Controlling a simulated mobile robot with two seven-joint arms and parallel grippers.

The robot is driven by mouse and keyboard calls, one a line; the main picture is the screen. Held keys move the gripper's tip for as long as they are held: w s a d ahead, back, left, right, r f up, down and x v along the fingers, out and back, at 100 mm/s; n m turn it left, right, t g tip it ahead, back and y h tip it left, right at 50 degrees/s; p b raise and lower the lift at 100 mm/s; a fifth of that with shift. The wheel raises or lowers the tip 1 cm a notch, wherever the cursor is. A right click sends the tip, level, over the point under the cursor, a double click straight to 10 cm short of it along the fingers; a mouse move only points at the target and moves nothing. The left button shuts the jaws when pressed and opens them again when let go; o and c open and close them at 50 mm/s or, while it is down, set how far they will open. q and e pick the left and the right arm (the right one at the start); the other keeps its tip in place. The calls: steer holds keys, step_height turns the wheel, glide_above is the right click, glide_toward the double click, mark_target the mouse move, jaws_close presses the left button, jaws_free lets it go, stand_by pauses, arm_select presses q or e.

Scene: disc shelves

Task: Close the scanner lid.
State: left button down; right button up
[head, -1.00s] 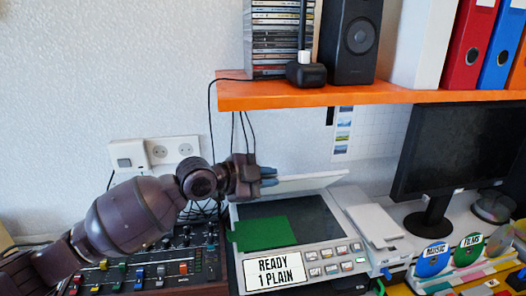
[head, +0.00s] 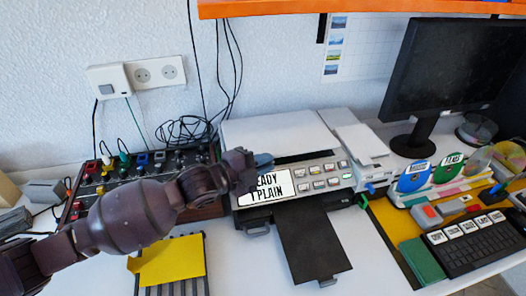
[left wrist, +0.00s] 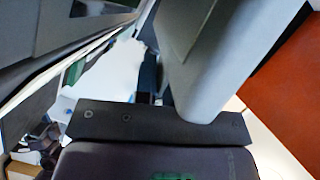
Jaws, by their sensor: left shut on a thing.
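The scanner (head: 345,178) stands on the white desk, with a label panel and several buttons on its front. Its white lid (head: 270,135) lies down over the glass, flat or nearly flat. A narrow dark strip shows by its front edge, and I cannot tell whether a gap remains. My left gripper (head: 263,161) is at the lid's front edge, shut on it, and covers part of the label panel. In the left wrist view a pale slab, seemingly the lid (left wrist: 215,60), lies at the jaws. My right gripper is not in view.
A mixer (head: 130,178) stands left of the scanner, partly behind my left arm. A dark tray (head: 305,240) sticks out in front. The monitor (head: 450,75) and a keyboard (head: 470,245) are on the right. The orange shelf (head: 380,7) hangs above.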

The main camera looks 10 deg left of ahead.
arm_select(q)
steer(key=shift+f, duration=0.5)
steer(key=c, duration=1.3)
jaws_free()
steer(key=shift+w, duration=0.1)
steer(key=shift+r, duration=0.1)
steer(key=shift+a, duration=0.1)
steer(key=shift+s+a, duration=0.2)
steer(key=shift+s, duration=0.05)
steer(key=shift+p+v, duration=0.75)
steer(key=shift+v, duration=4.35)
